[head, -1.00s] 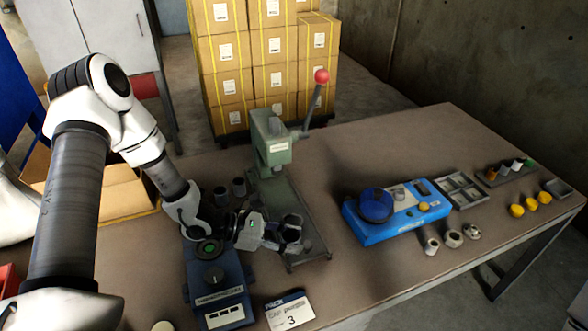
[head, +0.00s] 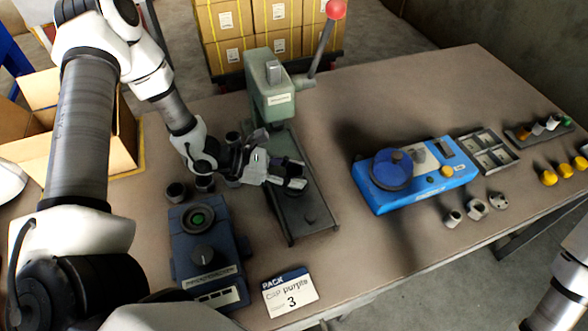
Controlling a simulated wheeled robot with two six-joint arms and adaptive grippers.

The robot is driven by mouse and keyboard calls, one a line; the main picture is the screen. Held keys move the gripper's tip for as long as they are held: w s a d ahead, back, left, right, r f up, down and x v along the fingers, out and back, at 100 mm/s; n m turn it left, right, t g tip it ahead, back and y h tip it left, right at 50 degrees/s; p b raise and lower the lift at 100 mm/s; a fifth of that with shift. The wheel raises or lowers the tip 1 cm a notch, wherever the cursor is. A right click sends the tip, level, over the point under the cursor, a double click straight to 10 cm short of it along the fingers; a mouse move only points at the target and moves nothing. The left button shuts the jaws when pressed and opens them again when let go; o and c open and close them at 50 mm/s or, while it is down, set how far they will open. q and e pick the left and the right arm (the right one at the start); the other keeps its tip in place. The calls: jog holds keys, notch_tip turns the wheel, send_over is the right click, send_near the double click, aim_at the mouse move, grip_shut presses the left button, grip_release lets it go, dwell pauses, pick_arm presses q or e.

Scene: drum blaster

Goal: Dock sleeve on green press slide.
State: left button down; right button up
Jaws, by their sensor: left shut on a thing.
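The green press (head: 268,95) stands at the back of the table with its lever raised and a red knob on top. Its slide, a long dark plate (head: 313,222), runs forward from the column. My left gripper (head: 290,178) is shut on a dark grey sleeve (head: 297,184) and holds it over the plate in this view. The fingers hide part of the sleeve. I cannot tell whether it touches the plate. Other dark sleeves stand left of the press, one of them here (head: 176,192). My right gripper is out of view; only part of that arm shows at lower right.
A dark blue box with a knob (head: 208,257) stands left of the plate, with a card (head: 290,292) reading "PACK CAP purple 3" in front. A blue device with a bowl (head: 415,190), metal fittings (head: 476,207) and a grey tray (head: 484,157) lie to the right.

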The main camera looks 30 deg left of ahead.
pick_arm(q)
jog(key=shift+s+d+r, duration=0.15)
jog(key=shift+s, duration=0.05)
jog(key=shift+w, duration=0.1)
dwell(0.9)
jog(key=shift+b, duration=0.35)
jog(key=shift+f+b, duration=0.7)
jog(key=c, duration=1)
grip_release()
jog(key=shift+o, duration=0.2)
